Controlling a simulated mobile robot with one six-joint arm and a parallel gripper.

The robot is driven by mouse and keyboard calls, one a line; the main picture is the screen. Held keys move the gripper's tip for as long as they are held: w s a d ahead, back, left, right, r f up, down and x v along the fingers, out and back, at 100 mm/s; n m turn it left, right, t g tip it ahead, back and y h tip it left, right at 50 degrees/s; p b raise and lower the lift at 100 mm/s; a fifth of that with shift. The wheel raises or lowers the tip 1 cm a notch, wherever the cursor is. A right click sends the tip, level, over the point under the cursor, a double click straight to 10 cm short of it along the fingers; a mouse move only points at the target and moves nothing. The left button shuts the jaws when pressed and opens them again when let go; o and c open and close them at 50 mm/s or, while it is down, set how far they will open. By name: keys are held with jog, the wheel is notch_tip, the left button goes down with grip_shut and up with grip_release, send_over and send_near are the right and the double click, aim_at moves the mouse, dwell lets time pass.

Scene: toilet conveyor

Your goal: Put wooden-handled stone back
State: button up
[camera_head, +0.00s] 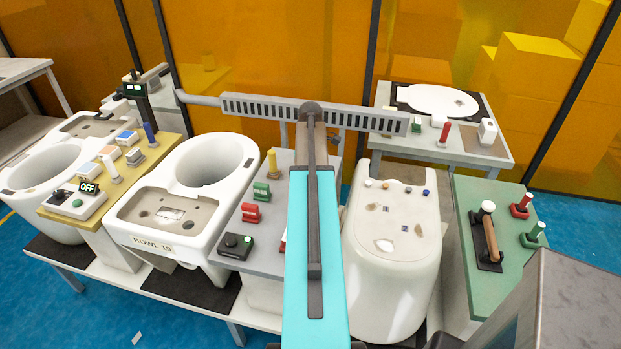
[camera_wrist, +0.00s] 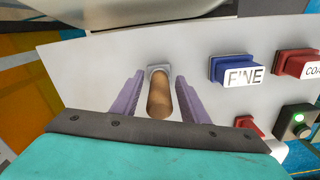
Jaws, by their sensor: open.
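In the wrist view a wooden handle (camera_wrist: 159,100) with a grey block at its far end stands between the two purple fingers of my gripper (camera_wrist: 159,80). The fingers are open, with a visible gap on each side of the handle. I cannot tell whether the grey block is the stone. The head view does not show my gripper, as my cyan arm covers that area. A brown wooden handle (camera_head: 490,236) lies over a dark holder on the green table (camera_head: 470,205) at the right.
Blue "FINE" block (camera_wrist: 236,70), red block (camera_wrist: 297,62) and lit green button (camera_wrist: 298,120) are right of the handle. The head view shows a white bowl (camera_head: 203,160), grey panel (camera_head: 262,262), white rounded casting (camera_head: 390,285) and red (camera_head: 521,207) and green (camera_head: 533,237) handled tools.

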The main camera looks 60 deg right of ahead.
jog(key=shift+r+b, duration=1.35)
jog(key=shift+r, duration=4.65)
jog(key=shift+s, duration=0.1)
